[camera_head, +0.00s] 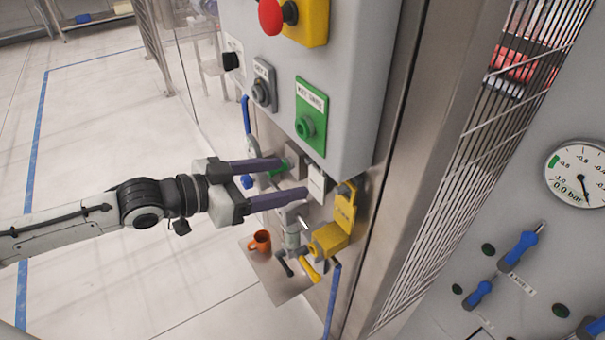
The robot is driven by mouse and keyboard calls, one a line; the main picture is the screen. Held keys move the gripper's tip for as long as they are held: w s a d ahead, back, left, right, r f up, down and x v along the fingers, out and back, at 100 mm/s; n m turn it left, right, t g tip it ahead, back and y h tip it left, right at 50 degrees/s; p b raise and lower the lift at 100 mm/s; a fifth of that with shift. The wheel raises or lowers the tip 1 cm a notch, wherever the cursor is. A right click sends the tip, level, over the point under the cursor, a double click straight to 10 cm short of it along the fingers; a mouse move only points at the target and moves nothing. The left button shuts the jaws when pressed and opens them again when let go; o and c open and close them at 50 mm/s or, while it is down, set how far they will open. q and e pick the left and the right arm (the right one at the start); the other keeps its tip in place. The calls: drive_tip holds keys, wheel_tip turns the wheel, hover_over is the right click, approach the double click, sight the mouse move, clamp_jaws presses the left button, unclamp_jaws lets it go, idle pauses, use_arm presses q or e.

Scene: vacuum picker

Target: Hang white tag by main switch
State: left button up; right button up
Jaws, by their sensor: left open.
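A small white piece (317,182), which looks like the white tag, shows just under the grey control box. My left gripper (292,178) comes in from the left, its two purple fingers spread apart. Its lower fingertip is close to the white piece; I cannot tell whether they touch. Nothing is clearly held between the fingers. A black knob (232,61) on a white plate sits on the box's left side and may be the main switch; its label is not readable. My right gripper is not in view.
The grey control box (355,110) overhangs the gripper. A yellow tag (345,207) and a yellow valve part (329,240) are right of the fingers. An orange mug (260,242) stands on a low shelf (277,280). Open floor lies left.

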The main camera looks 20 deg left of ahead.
sight(316, 170)
use_arm(q)
drive_tip(key=x, duration=0.7)
drive_tip(key=shift+w+d+f, duration=0.1)
drive_tip(key=shift+w+d, duration=0.05)
drive_tip(key=shift+c, duration=0.2)
drive_tip(key=c, duration=1.1)
drive_tip(key=shift+r+p, duration=0.5)
drive_tip(key=shift+p, duration=0.3)
drive_tip(key=shift+s+a, duration=0.2)
drive_tip(key=shift+s+a+p, duration=0.55)
drive_tip(key=shift+s+a, duration=0.2)
drive_tip(key=shift+s, duration=0.2)
drive_tip(key=shift+s+a+p, duration=0.5)
drive_tip(key=shift+s+a, duration=0.2)
drive_tip(key=shift+s, duration=0.25)
